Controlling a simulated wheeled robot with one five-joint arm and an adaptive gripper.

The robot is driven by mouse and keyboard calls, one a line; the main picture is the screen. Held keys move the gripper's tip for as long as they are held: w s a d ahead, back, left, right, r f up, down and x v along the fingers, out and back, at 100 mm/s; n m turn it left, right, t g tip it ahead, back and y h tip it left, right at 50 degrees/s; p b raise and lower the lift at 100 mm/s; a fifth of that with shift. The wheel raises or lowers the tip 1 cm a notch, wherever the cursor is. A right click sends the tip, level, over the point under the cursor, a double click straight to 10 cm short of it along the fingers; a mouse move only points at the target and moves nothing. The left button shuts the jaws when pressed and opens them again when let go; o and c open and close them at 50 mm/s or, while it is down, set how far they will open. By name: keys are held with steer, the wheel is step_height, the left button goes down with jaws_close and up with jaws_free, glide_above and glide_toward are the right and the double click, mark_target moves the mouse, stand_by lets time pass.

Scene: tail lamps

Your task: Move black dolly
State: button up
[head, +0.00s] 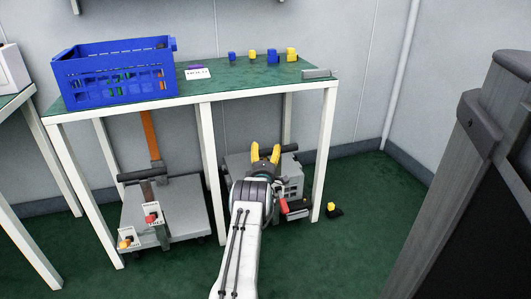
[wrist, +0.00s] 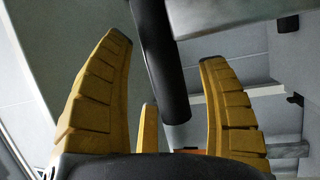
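My gripper (head: 265,149) has yellow fingers and reaches under the right half of the green-topped table. Its fingers are spread around a black handle bar (head: 287,148) of a grey wheeled unit with a slotted box. In the wrist view the black bar (wrist: 160,60) lies between the open fingers (wrist: 168,75), with a gap on both sides. A second dolly (head: 185,222) stands under the left half, with a light grey platform and a black crossbar handle (head: 145,174). No fully black dolly shows; I cannot tell which one is meant. My arm hides much of the right unit.
The table (head: 240,88) has white legs close on both sides of my gripper. On top are a blue crate (head: 115,85) and several small blue and yellow blocks. A small yellow and black thing (head: 333,210) lies on the floor. A dark grey bin-like object (head: 490,170) stands at right.

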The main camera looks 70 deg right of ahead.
steer(key=c, duration=1.3)
steer(key=shift+o, duration=0.2)
steer(key=shift+a, duration=0.15)
